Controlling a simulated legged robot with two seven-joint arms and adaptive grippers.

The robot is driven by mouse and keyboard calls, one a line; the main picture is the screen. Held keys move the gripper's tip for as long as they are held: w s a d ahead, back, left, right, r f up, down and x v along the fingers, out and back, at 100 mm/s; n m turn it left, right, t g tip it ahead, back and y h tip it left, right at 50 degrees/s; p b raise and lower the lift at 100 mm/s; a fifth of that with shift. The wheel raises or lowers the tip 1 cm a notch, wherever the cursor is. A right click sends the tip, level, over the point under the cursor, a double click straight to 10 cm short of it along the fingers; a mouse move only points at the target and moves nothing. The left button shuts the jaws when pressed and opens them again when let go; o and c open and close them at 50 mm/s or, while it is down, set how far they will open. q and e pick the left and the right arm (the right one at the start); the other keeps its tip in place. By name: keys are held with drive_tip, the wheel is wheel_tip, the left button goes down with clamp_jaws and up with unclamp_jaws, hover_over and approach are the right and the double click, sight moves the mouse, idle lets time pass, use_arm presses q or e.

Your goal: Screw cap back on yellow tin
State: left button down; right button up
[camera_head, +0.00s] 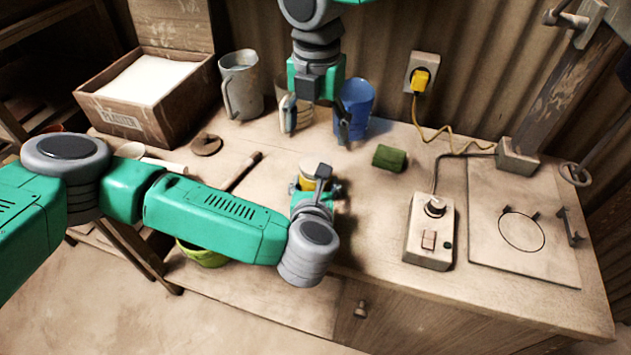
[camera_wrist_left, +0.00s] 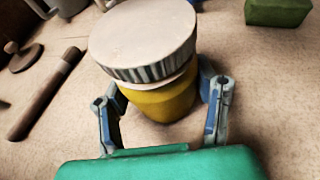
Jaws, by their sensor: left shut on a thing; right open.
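The yellow tin (camera_wrist_left: 165,103) stands upright on the bench; in the head view it is small and partly hidden by my left gripper (camera_head: 316,188). A wide pale cap (camera_wrist_left: 145,38) with a ridged edge lies over its top. A pale band shows between cap and yellow body; I cannot tell whether the cap is threaded on or only resting. My left gripper (camera_wrist_left: 160,105) is shut on the tin, one finger on each side of the body. My right gripper (camera_head: 316,120) is open and empty, pointing down above the bench behind the tin.
A metal mug (camera_head: 241,85) and a blue mug (camera_head: 357,100) stand at the back near my right gripper. A green block (camera_head: 389,158) and a switch box (camera_head: 430,232) are to the right. A brown stick (camera_head: 245,171) lies left of the tin.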

sight(324, 160)
drive_tip(key=n, duration=0.4)
drive_tip(key=shift+d, duration=0.35)
drive_tip(key=n, duration=0.2)
drive_tip(key=d+n, duration=0.1)
drive_tip(key=n, duration=0.1)
drive_tip(key=shift+d, duration=0.1)
drive_tip(key=shift+n, duration=0.6)
drive_tip(key=shift+a, duration=0.25)
drive_tip(key=shift+a, duration=0.15)
drive_tip(key=shift+f, duration=4)
